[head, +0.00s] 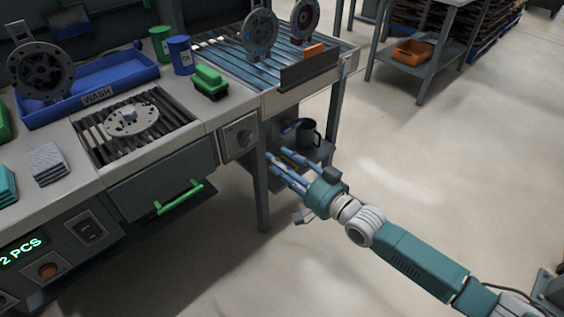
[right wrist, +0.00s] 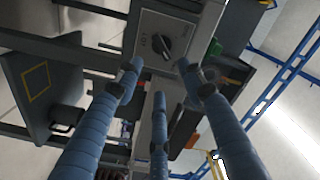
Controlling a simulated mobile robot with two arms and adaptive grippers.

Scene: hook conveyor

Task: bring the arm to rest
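My right arm comes in from the lower right in the head view, stretched toward the bench. My right gripper (head: 272,168) is in front of the bench's right leg and lower shelf, below the bench top. Its blue fingers point to the left and are apart, with nothing seen between them. In the right wrist view the fingers of my right gripper (right wrist: 158,78) are also spread and empty, with a grey knob panel (right wrist: 163,42) beyond them. My left gripper is in neither view.
The bench carries a blue WASH tray (head: 110,92), a slatted grate (head: 92,140) with a pale disc (head: 130,121), and a green brush (head: 209,82). A green drawer handle (head: 180,200) sticks out. A dark mug (head: 308,132) stands on the lower shelf.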

